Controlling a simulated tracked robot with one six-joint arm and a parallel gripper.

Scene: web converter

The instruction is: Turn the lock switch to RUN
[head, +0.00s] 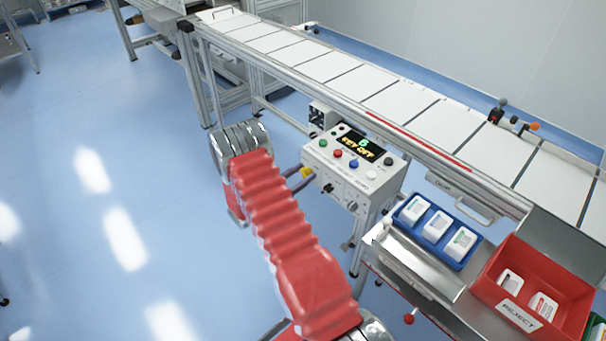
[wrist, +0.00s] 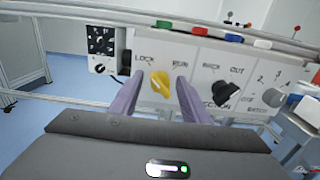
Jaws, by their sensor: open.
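The lock switch is a yellow knob (wrist: 160,84) on the front face of the control box, with LOCK printed at its upper left and RUN at its upper right. Its pointer direction is hard to make out at this size. My gripper (wrist: 157,88) is open, with one purple finger on each side of the yellow knob; I cannot tell whether they touch it. The box's display reads KEY OFF.
A conveyor (head: 400,100) runs behind. A blue tray (head: 412,232) and a red REJECT bin (head: 560,285) stand at the right. The floor at left is clear.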

